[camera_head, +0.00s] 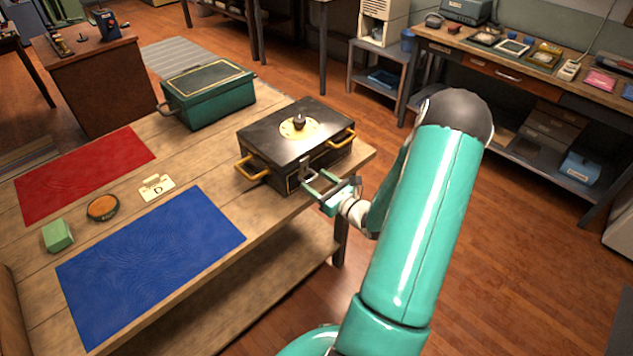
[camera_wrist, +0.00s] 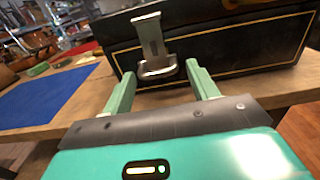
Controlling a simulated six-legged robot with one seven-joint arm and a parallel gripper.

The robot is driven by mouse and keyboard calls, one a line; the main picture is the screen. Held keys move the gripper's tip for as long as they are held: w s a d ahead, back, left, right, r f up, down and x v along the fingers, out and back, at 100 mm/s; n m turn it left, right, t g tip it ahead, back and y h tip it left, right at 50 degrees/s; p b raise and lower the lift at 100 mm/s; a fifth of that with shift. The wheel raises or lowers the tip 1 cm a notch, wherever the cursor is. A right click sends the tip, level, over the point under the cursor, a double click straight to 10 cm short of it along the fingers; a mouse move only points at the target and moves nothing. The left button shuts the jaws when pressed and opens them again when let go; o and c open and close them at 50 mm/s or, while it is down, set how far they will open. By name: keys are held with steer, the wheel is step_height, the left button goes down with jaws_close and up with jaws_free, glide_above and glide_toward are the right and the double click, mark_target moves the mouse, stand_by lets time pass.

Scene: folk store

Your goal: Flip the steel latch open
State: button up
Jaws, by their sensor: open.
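A steel latch (camera_wrist: 153,45) sits on the front face of a black box (camera_head: 270,158) with gold trim, brass side handles and a round knob on its lid. The lid lies shut. In the wrist view the latch hangs down the front, with a loop at its lower end. My gripper (camera_wrist: 160,82) is open, its two green fingers on either side of the latch's lower loop and slightly below it. I cannot tell whether a finger touches the latch. In the head view my gripper (camera_head: 316,188) is at the box's front, and the latch (camera_head: 308,171) is small and partly hidden.
The box stands at the right end of a wooden table (camera_head: 265,222). A green box (camera_head: 210,97) is behind it. A blue mat (camera_head: 150,262), a red mat (camera_head: 85,172), a green block (camera_head: 57,235), a round orange-topped tin (camera_head: 102,208) and a small card (camera_head: 157,188) lie left.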

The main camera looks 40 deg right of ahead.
steer(key=shift+w, duration=0.4)
steer(key=c, duration=1.1)
steer(key=shift+c, duration=0.2)
